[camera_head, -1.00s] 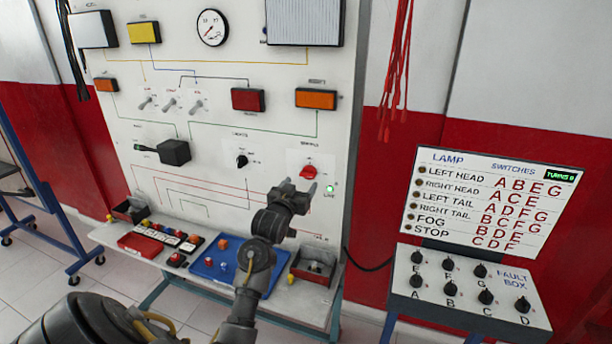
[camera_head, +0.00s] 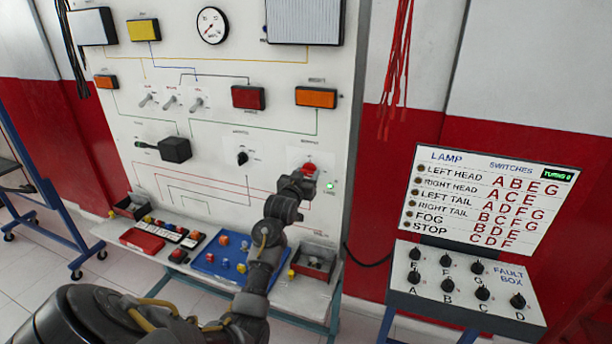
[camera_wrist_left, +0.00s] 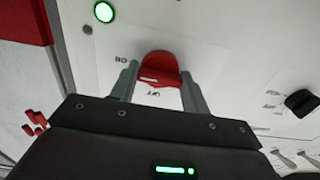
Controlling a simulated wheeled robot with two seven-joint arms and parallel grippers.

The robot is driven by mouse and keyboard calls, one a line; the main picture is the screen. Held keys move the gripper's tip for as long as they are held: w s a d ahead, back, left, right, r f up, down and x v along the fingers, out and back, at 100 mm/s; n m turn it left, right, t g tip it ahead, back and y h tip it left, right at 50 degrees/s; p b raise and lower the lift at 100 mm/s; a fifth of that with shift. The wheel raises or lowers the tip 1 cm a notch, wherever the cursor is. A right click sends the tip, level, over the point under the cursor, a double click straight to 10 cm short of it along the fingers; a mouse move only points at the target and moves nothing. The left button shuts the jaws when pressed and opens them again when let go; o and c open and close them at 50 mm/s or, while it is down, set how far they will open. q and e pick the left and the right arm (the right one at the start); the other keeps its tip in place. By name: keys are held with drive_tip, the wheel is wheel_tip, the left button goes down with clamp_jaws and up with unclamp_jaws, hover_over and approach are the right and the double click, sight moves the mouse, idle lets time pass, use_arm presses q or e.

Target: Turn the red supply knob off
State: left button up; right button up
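The red supply knob (camera_head: 310,167) is on the white panel, right of a black knob (camera_head: 242,158). My left gripper (camera_head: 305,178) is at it and hides part of it. In the left wrist view the red knob (camera_wrist_left: 161,66) shows between the two grey fingertips of my gripper (camera_wrist_left: 160,78), one on each side. The fingers are apart; whether they touch the knob is hard to tell. Inverted ON and OFF labels show by the knob. A green lamp (camera_head: 331,186) beside it is lit, also in the wrist view (camera_wrist_left: 104,12). My right gripper is not in view.
Toggle switches (camera_head: 171,102) and coloured lamps cover the panel. Below, a shelf holds a blue tray (camera_head: 208,262) and small bins (camera_head: 313,265). A fault box (camera_head: 465,295) with several black knobs stands at right. Red cables (camera_head: 396,70) hang beside the panel.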

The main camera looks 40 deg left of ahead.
use_arm(q)
drive_tip(key=shift+c, duration=1.2)
drive_tip(key=shift+n, duration=0.3)
drive_tip(key=n+p, duration=0.2)
drive_tip(key=n, duration=0.1)
drive_tip(key=shift+r+n, duration=0.1)
drive_tip(key=shift+n, duration=0.2)
drive_tip(key=n+p, duration=0.2)
drive_tip(key=n, duration=0.2)
drive_tip(key=shift+n, duration=0.3)
drive_tip(key=n+p, duration=0.1)
drive_tip(key=n, duration=0.3)
drive_tip(key=n+p, duration=0.2)
drive_tip(key=n, duration=0.3)
drive_tip(key=o, duration=1)
